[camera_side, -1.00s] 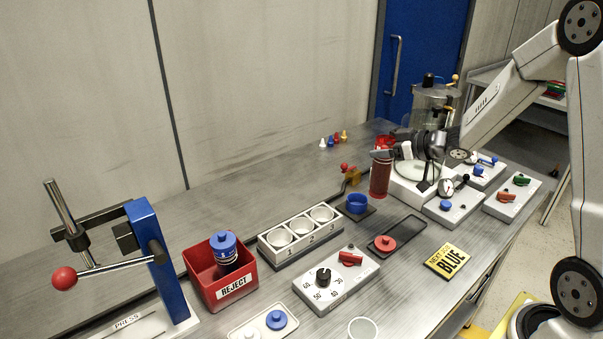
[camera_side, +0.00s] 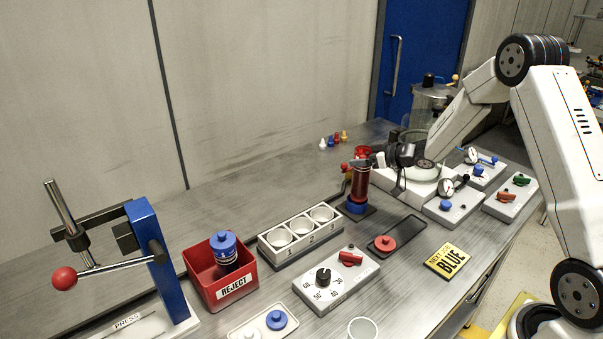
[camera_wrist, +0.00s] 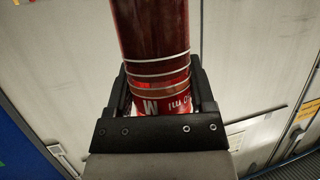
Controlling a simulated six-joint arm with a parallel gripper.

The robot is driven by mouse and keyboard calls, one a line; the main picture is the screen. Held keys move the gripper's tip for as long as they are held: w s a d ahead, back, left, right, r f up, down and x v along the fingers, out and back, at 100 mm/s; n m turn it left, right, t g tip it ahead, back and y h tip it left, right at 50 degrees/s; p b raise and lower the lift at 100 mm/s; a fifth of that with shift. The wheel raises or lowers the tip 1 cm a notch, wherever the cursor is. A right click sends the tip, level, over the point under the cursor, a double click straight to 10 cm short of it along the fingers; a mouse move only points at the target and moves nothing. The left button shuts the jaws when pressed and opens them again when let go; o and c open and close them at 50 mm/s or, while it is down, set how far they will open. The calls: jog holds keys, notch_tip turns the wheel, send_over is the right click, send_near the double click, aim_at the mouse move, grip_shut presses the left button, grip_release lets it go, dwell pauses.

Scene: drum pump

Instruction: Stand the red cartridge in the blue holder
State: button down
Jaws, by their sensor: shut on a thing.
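The red cartridge (camera_side: 361,184) is upright in the side view, directly over the blue holder (camera_side: 356,208). Its lower end meets the holder's rim or is just inside it; I cannot tell how deep it sits. My gripper (camera_side: 372,161) is shut on the cartridge near its upper part, coming from the right. In the wrist view the cartridge (camera_wrist: 153,45) is dark red with pale rings and a white printed band, held between the black jaws (camera_wrist: 160,105). The holder is not seen in the wrist view.
The white block with three numbered cups (camera_side: 300,236) stands left of the holder. A dark tray with a red lid (camera_side: 385,243) lies in front right. The red reject bin (camera_side: 215,290) holds a blue-capped cartridge. White control boxes (camera_side: 452,208) stand to the right.

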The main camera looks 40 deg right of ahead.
aim_at(369, 170)
jog(key=shift+w+f, duration=0.25)
jog(key=shift+f, duration=1.7)
grip_release()
